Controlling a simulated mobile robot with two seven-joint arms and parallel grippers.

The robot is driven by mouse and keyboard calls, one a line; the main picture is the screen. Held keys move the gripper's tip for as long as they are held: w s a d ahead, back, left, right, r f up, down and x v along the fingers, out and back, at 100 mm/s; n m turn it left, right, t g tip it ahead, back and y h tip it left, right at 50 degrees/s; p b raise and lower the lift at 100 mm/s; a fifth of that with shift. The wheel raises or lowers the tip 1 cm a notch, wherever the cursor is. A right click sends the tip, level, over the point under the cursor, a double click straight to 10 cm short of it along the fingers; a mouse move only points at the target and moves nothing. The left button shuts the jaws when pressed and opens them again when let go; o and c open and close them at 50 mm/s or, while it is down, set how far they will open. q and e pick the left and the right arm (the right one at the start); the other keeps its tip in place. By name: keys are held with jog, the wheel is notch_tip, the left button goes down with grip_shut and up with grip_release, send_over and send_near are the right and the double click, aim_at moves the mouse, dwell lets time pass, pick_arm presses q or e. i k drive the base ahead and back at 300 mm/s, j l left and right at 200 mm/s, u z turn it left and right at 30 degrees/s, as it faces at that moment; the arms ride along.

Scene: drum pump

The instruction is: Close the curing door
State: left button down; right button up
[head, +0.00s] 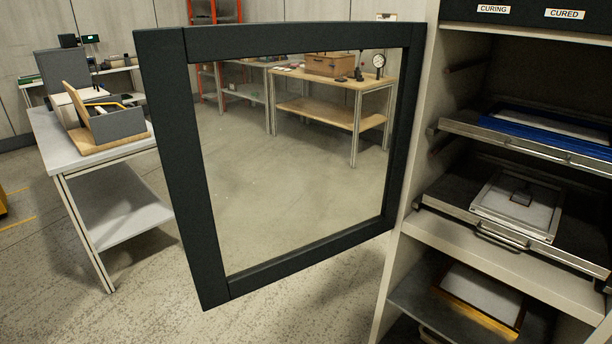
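The curing door (163,150) is a dark frame around a clear pane, and the room shows through it. It stands wide open, swung out to the left of the curing cabinet (412,185). Its right edge meets the cabinet's front left post. The cabinet's front is uncovered, under labels reading CURING (493,9) and CURED (565,14). Inside are an upper tray (480,133) with a blue-edged frame and a middle tray (450,207) with a pale framed panel (515,205). Neither of my grippers is in view.
A yellow-edged frame (478,318) lies on the shelf below. A white table (50,150) with a grey box and boards stands at left, behind the door. A wooden workbench (345,84) stands farther back. The floor (290,310) in front is clear.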

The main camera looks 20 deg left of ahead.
aim_at(163, 55)
jog(key=j+z, duration=0.15)
jog(key=j, duration=0.3)
jog(key=k+j+z, duration=0.2)
jog(key=j, duration=0.25)
jog(key=j+z, duration=0.15)
jog(key=j, duration=0.3)
jog(key=k+j+z, duration=0.2)
jog(key=j, duration=0.2)
jog(key=j+z, duration=0.3)
jog(key=j, duration=0.6)
jog(key=i+j+z, duration=0.2)
jog(key=j, duration=0.25)
jog(key=j+z, duration=0.2)
jog(key=j, duration=0.2)
jog(key=i+j+z, duration=0.25)
jog(key=j, duration=0.3)
